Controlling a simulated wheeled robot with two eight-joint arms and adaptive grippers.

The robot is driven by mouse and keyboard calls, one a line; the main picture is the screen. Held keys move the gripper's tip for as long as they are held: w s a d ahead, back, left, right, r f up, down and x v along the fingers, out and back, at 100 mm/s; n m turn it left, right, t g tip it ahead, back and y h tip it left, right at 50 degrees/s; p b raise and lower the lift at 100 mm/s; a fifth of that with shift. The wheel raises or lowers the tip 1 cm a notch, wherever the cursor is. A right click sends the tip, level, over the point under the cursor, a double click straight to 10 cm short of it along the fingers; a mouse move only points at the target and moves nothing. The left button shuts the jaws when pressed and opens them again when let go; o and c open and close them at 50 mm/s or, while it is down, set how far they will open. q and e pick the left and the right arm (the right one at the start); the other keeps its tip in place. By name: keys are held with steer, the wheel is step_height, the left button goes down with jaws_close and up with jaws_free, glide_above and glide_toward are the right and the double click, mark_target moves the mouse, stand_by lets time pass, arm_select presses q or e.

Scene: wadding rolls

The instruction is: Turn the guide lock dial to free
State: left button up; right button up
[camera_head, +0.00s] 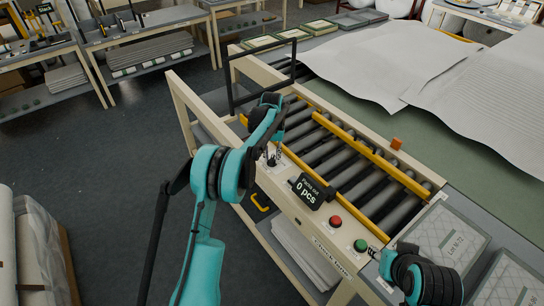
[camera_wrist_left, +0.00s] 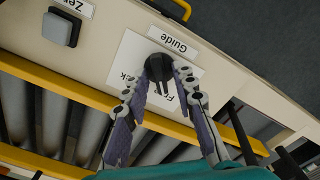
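The guide lock dial (camera_wrist_left: 158,67) is a small black knob on a white plate (camera_wrist_left: 130,62) under a "Guide" label (camera_wrist_left: 173,40) in the left wrist view. The plate's lettering is partly hidden by the dial and fingers; which word the dial points to is unclear. My left gripper (camera_wrist_left: 157,76) has its two fingers spread, one on each side of the dial, with no clear grip on it. In the head view my left gripper (camera_head: 273,157) reaches down to the cream front panel and hides the dial. My right gripper (camera_head: 381,256) is small and partly hidden at lower right.
The panel also carries a counter display reading 0 pcs (camera_head: 311,190), a red button (camera_head: 336,221) and a green button (camera_head: 360,245). A yellow guide bar (camera_head: 372,155) crosses the rollers (camera_head: 330,150). A grey button (camera_wrist_left: 62,28) is near the dial. A black frame (camera_head: 262,75) stands behind.

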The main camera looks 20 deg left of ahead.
mark_target(272, 159)
arm_select(q)
step_height(272, 159, up, 12)
stand_by(0.7)
stand_by(0.4)
steer(key=s+d+r+t+b, duration=0.1)
steer(key=s+r+t+b, duration=0.15)
steer(key=s, duration=0.65)
steer(key=s+d+r+t+b, duration=0.1)
steer(key=s+r, duration=0.3)
steer(key=s, duration=0.6)
steer(key=s+f+t+b, duration=0.1)
steer(key=s+f+t, duration=0.1)
steer(key=s+f, duration=0.3)
steer(key=s+f+t+b, duration=0.1)
steer(key=s+f, duration=0.5)
steer(key=s, duration=0.7)
steer(key=shift+s+d+m+t+b, duration=0.2)
steer(key=shift+m+t+b, duration=0.1)
steer(key=shift+t+b, duration=0.1)
